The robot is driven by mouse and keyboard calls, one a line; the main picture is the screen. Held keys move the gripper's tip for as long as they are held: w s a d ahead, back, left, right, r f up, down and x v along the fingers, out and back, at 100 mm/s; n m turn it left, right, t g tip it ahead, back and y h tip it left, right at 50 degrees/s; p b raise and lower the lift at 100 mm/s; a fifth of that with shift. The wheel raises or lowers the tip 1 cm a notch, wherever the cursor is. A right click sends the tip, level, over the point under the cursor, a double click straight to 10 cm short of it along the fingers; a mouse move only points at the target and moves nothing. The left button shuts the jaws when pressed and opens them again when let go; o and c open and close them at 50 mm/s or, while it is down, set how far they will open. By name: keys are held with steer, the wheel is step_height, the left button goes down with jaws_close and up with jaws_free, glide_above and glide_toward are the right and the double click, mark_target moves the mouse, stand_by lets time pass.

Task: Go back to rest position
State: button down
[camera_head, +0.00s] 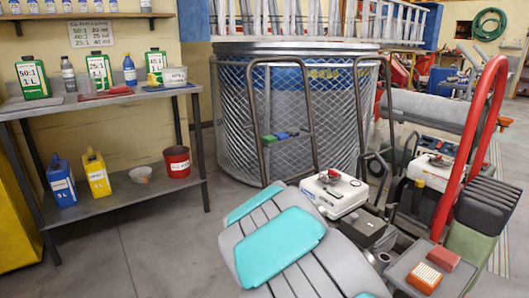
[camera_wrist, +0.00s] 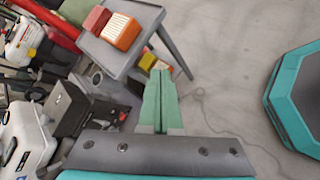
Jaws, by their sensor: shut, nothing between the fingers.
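My gripper (camera_wrist: 160,72) shows in the wrist view, its two green fingers pressed together with nothing between them. It is in free air over the grey floor, just beside a small grey tray table. The head view shows my teal and grey arm links at the bottom centre, but I cannot make out the gripper there. The tray table (camera_head: 405,272) holds an orange filter block (camera_head: 425,277) and a red block (camera_head: 444,258). The same orange block (camera_wrist: 121,31) and red block (camera_wrist: 96,20) sit at the upper left of the wrist view.
Machines with white engines (camera_head: 335,193) and a tall red handle (camera_head: 475,150) stand close on the right. A round mesh cage (camera_head: 235,120) is behind them. A shelf bench (camera_head: 115,219) with jugs and bottles is at left. Bare floor (camera_head: 140,255) lies in front of it.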

steer(key=s+r+m+g+y, duration=0.35)
steer(key=s+m, duration=0.35)
steer(key=s, duration=0.7)
steer(key=s+a+r+m+y, duration=0.3)
steer(key=s+a+y, duration=0.4)
steer(key=s+a, duration=0.5)
steer(key=shift+s+a+r+m+t, duration=0.2)
steer(key=shift+s+m+t, duration=0.25)
steer(key=shift+s+m, duration=0.3)
steer(key=shift+d, duration=0.1)
